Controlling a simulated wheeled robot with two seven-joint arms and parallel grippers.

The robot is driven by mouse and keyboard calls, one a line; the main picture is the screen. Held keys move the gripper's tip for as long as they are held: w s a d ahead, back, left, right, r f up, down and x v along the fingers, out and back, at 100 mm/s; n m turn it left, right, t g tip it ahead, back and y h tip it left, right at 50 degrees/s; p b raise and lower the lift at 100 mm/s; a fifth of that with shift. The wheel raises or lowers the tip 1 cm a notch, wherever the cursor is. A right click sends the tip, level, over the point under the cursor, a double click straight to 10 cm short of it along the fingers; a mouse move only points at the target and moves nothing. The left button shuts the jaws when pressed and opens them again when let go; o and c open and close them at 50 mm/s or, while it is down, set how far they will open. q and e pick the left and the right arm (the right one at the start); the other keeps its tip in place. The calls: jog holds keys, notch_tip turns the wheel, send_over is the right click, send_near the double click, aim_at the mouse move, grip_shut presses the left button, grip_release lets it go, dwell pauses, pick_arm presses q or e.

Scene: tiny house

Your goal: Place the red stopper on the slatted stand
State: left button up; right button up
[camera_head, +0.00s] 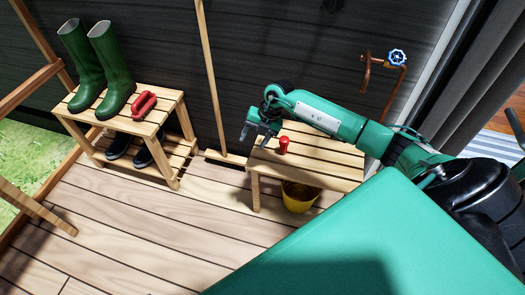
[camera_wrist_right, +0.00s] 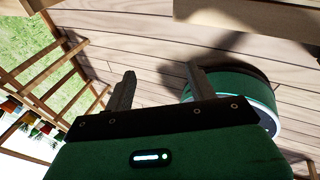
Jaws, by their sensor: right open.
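The red stopper (camera_head: 284,145) stands upright on the slatted bench (camera_head: 325,171) at the right, near its left end. Another slatted stand (camera_head: 155,119), two-tiered, is at the left with boots on it. My right gripper (camera_head: 257,134) is in the head view just left of the stopper, apart from it in the picture. In the wrist view my right gripper (camera_wrist_right: 160,85) has its fingers spread with nothing between them. The stopper does not show in the wrist view. My left gripper is in neither view.
Green boots (camera_head: 100,65) and a red handle-shaped object (camera_head: 144,104) are on the left stand, dark shoes (camera_head: 142,150) below. A broom (camera_head: 215,90) leans between stands. A yellow bucket (camera_head: 299,196) sits under the bench. A blue-handled tap (camera_head: 397,57) is behind. The deck in front is clear.

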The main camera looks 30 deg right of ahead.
jog(key=s+a+r+t+y, duration=0.2)
jog(key=a+r+y, duration=0.15)
jog(key=a, duration=0.55)
jog(key=s+a+r+t+y, duration=0.2)
jog(key=a+y, duration=0.3)
jog(key=a, duration=0.5)
notch_tip(320, 180, up, 7)
jog(key=s+a+m+t, duration=0.2)
jog(key=a+m+t, duration=0.1)
jog(key=m+t, duration=0.5)
jog(key=s+d+f+m+h, duration=0.7)
jog(key=m+h, duration=0.4)
jog(key=m, duration=0.4)
jog(key=s+a+f+m+g, duration=0.1)
jog(key=s+f+g, duration=0.1)
jog(key=s, duration=0.5)
jog(key=s+a+f+m+g, duration=0.1)
jog(key=s+g, duration=0.3)
jog(key=s, duration=0.4)
jog(key=shift+f, duration=0.7)
jog(key=shift+y, duration=0.25)
